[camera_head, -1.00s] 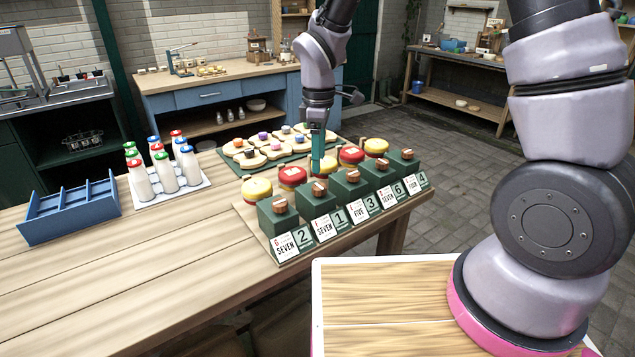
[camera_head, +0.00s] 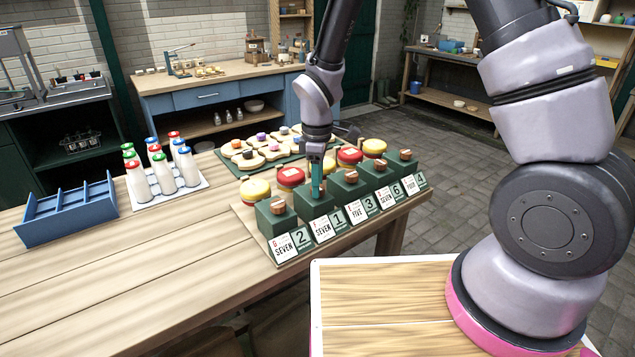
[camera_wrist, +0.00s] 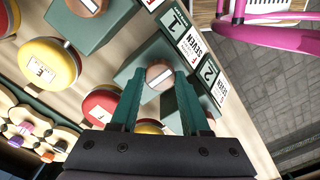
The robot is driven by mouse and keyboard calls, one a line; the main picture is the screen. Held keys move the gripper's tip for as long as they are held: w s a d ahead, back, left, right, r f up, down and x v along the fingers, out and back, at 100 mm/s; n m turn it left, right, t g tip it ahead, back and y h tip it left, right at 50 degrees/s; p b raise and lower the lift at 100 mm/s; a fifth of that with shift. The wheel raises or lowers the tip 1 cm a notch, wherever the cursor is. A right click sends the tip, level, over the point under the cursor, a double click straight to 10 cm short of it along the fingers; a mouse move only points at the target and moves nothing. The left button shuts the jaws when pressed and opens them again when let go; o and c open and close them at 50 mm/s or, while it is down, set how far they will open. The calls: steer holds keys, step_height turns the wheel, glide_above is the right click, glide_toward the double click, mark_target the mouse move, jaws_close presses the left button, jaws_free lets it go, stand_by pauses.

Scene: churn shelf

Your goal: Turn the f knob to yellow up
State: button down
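A row of green blocks on a board (camera_head: 262,232) carries round wooden knobs (camera_head: 277,207), each with a pale stripe. Number and word cards sit on the fronts. Behind the blocks stands a row of red and yellow domes (camera_head: 290,177). My gripper (camera_head: 317,190) is down at the second block from the left (camera_head: 312,205), beside the 1 card. In the wrist view a knob (camera_wrist: 159,74) lies between my two teal fingertips, which look apart around it. The red dome (camera_wrist: 100,105) beside it has a letter label too small to read surely.
A blue divided crate (camera_head: 68,210) and several milk bottles (camera_head: 163,175) stand on the table to the left. A green tray (camera_head: 233,168) of bread-like pieces lies behind the domes. The front left of the table is clear.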

steer(key=shift+m, duration=0.4)
steer(key=m, duration=0.3)
steer(key=shift+m, duration=0.4)
steer(key=m, duration=0.4)
steer(key=shift+m, duration=0.3)
steer(key=m, duration=0.8)
steer(key=shift+m, duration=0.3)
steer(key=shift+c, duration=1.9)
jaws_free()
